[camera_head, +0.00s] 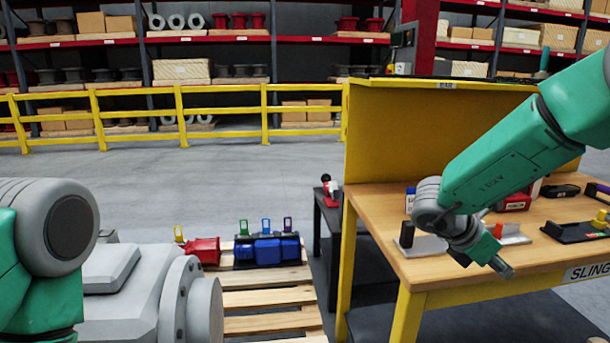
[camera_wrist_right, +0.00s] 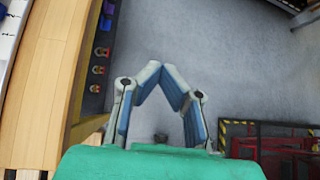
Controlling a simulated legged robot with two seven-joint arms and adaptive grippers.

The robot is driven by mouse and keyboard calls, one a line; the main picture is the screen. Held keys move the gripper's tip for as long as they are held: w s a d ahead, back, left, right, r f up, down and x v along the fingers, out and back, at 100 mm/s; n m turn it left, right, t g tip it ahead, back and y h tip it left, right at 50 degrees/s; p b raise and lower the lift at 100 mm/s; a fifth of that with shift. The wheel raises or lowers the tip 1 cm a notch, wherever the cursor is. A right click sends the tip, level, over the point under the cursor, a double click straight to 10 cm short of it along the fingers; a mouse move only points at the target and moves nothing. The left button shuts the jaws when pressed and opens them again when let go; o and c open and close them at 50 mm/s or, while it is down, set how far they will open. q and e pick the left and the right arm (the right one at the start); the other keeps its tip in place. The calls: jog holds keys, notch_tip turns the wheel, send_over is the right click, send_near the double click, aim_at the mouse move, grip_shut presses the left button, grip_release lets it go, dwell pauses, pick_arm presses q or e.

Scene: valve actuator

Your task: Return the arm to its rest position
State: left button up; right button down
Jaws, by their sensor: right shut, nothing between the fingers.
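My right arm, teal with a grey wrist joint, reaches in from the right of the head view over the workbench. Its gripper (camera_head: 502,268) points down and to the right near the bench's front edge. In the right wrist view the gripper's two jointed fingers (camera_wrist_right: 164,82) with blue pads come together at their tips. Nothing is between them. My left arm's teal and grey links show at the lower left of the head view; its gripper is out of frame.
The wooden workbench (camera_head: 395,245) with a yellow frame holds small parts and a red box (camera_head: 515,202). A pallet (camera_head: 265,300) bears blue (camera_head: 268,250) and red (camera_head: 205,250) units. A yellow railing (camera_head: 220,112) fronts the shelves. Grey floor lies open between.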

jog(key=d+f+n+t+h, duration=0.1)
jog(key=d+f+n+t, duration=0.25)
jog(key=f+n, duration=0.65)
jog(key=s+a+f+n+t+y, duration=0.2)
jog(key=s+a+f+n, duration=0.3)
jog(key=n, duration=0.7)
jog(key=s+a+f+n+t+y, duration=0.1)
jog(key=s+f+n+y, duration=0.2)
jog(key=f+n, duration=0.55)
pick_arm(q)
jog(key=shift+w+d+r, duration=0.1)
jog(key=shift+w+d, duration=0.05)
jog(key=shift+d, duration=0.45)
pick_arm(e)
jog(key=s+a+f+n+g+y, duration=0.2)
jog(key=s+a+f+n+y, duration=0.1)
jog(key=s+n, duration=0.8)
jog(key=s+a+f+n+g+y, duration=0.3)
jog(key=s+a+n, duration=0.2)
jog(key=s+n, duration=0.7)
jog(key=shift+s, duration=0.3)
